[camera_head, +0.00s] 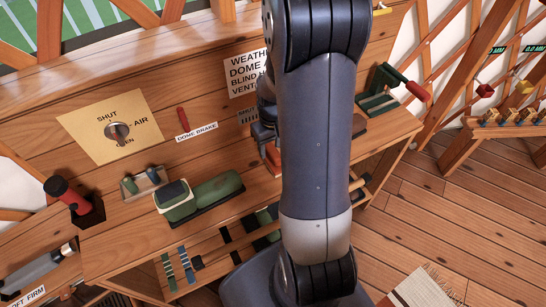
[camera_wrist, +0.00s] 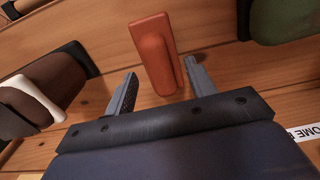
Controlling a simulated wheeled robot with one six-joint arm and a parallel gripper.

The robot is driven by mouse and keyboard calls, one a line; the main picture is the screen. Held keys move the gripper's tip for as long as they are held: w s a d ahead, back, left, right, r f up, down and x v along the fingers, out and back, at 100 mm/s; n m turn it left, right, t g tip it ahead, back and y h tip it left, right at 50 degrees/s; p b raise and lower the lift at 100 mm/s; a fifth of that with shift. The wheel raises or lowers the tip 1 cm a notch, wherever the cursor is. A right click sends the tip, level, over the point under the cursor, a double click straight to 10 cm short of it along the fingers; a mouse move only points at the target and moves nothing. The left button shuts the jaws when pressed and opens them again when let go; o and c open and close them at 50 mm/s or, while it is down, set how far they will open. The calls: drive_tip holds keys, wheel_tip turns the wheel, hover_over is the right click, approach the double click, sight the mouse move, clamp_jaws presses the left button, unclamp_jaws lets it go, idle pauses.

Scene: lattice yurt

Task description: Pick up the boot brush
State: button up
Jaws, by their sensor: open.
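An orange-red oblong piece with a raised rounded back (camera_wrist: 153,50), which I take to be the boot brush, lies on the wooden bench. No bristles show. In the head view only a strip of it (camera_head: 273,158) shows, with my arm covering the rest. My gripper (camera_wrist: 160,72) is open in the wrist view, one finger on each side of the near end of the piece, with gaps visible. I cannot tell how far above the bench the fingers are. In the head view my gripper (camera_head: 264,130) is partly hidden behind my arm.
A green rounded object on a dark base (camera_head: 215,190) lies to the left, with a green-topped pale block (camera_head: 174,197) beside it. A brown object with black and white parts (camera_wrist: 45,90) is close by. The panel with the dome brake label (camera_head: 197,131) rises behind.

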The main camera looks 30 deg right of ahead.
sight(273, 150)
drive_tip(key=shift+f, duration=1.15)
drive_tip(key=shift+c, duration=0.5)
drive_tip(key=c, duration=1)
wheel_tip(273, 150, up, 10)
drive_tip(key=shift+r+p, duration=0.1)
drive_tip(key=shift+p, duration=0.2)
